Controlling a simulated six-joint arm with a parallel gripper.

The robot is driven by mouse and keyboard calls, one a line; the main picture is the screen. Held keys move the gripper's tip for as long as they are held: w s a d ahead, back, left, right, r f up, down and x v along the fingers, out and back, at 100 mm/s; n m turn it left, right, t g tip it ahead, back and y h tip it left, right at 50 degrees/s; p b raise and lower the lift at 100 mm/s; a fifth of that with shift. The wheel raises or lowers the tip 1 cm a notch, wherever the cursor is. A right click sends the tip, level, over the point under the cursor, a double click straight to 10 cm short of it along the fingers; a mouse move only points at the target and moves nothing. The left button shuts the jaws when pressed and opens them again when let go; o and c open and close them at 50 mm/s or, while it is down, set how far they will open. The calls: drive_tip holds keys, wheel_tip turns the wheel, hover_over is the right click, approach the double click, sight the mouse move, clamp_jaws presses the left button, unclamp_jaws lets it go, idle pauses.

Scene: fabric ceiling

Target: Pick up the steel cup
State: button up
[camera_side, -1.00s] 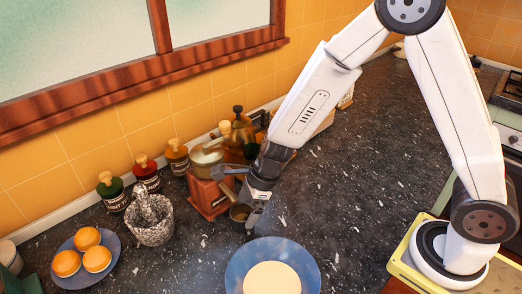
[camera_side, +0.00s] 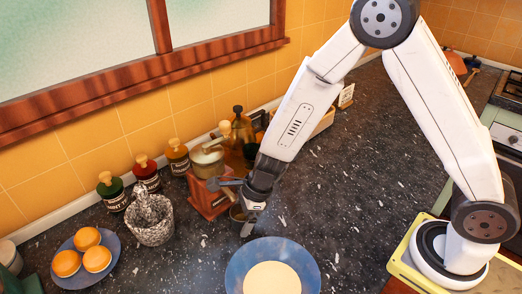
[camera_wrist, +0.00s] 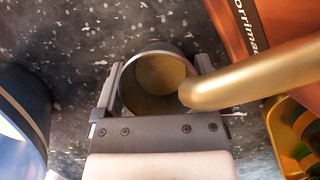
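The steel cup (camera_wrist: 160,82) is a small round metal cup with a brownish inside, seen from above in the wrist view. In the side view only a sliver of the cup (camera_side: 237,213) shows behind my gripper, in front of the red grinder. My gripper (camera_wrist: 156,75) has one finger on each side of the cup. The fingers are spread and the cup lies between them; whether they touch its wall I cannot tell. In the side view my gripper (camera_side: 248,224) points down close to the counter, just above the blue plate.
A red grinder (camera_side: 207,196) stands close behind the cup; a golden bar (camera_wrist: 250,80) reaches over the cup's right edge in the wrist view. A blue plate (camera_side: 239,263) is close in front. A stone mortar (camera_side: 150,228) stands left.

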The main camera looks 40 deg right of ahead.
drive_tip(key=c, duration=1)
drive_tip(key=shift+r, duration=0.2)
drive_tip(key=shift+r, duration=0.45)
drive_tip(key=s+d, duration=0.1)
drive_tip(key=d, duration=0.2)
drive_tip(key=shift+s, duration=0.35)
drive_tip(key=shift+s+d+r, duration=0.1)
drive_tip(key=shift+d, duration=0.2)
wheel_tip(320, 180, up, 14)
drive_tip(key=shift+f, duration=0.25)
